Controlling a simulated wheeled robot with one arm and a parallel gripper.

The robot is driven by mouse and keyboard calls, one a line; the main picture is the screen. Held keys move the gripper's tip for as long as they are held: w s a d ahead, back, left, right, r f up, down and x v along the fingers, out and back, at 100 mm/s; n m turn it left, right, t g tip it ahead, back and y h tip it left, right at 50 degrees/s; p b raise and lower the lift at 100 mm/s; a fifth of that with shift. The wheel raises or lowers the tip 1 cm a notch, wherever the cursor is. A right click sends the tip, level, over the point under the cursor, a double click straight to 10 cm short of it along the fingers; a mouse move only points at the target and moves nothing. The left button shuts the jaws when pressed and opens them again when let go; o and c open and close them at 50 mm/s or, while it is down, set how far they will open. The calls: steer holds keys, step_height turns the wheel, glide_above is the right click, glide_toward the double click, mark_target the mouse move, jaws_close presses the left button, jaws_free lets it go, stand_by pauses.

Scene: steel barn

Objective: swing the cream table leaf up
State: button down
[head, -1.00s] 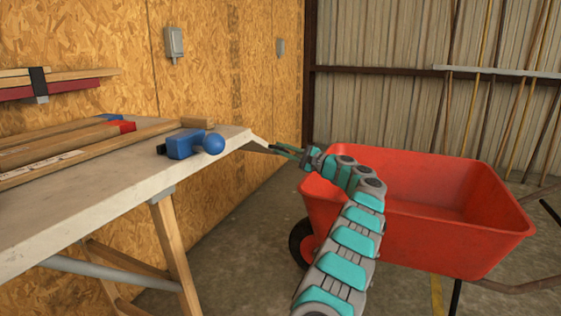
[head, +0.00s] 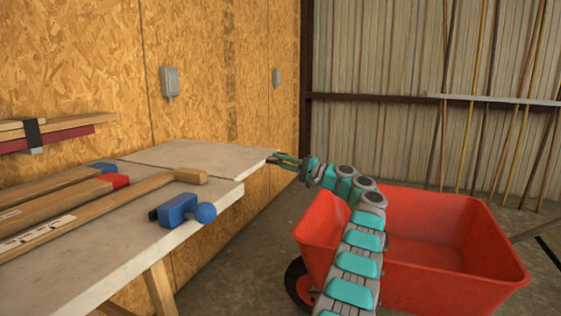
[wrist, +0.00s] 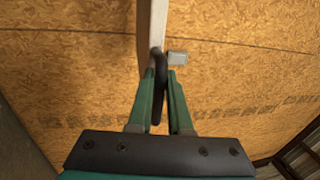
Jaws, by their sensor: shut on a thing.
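The cream table leaf (head: 205,156) is at the far end of the cream worktable (head: 112,252) in the head view. It lies about level with the tabletop, with a thin seam between them. My gripper (head: 280,159) is at the leaf's far right corner. In the wrist view, my gripper (wrist: 160,78) has its green fingers closed around a dark curved handle (wrist: 159,84). The leaf (wrist: 151,24) shows edge-on there as a pale strip. The leaf's underside and any support below it are hidden.
A blue clamp-like tool (head: 180,211) sits near the table's right edge. Wooden-handled tools (head: 110,208) lie along the tabletop. A red wheelbarrow (head: 455,284) stands under and right of my arm. The chipboard wall (head: 70,60) runs close behind the table.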

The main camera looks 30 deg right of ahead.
steer(key=shift+r, duration=0.25)
steer(key=c, duration=0.8)
jaws_free()
steer(key=shift+c, duration=0.2)
steer(key=shift+s+f, duration=0.1)
steer(key=b+v, duration=0.1)
steer(key=v, duration=0.6)
steer(key=shift+s+d, duration=0.25)
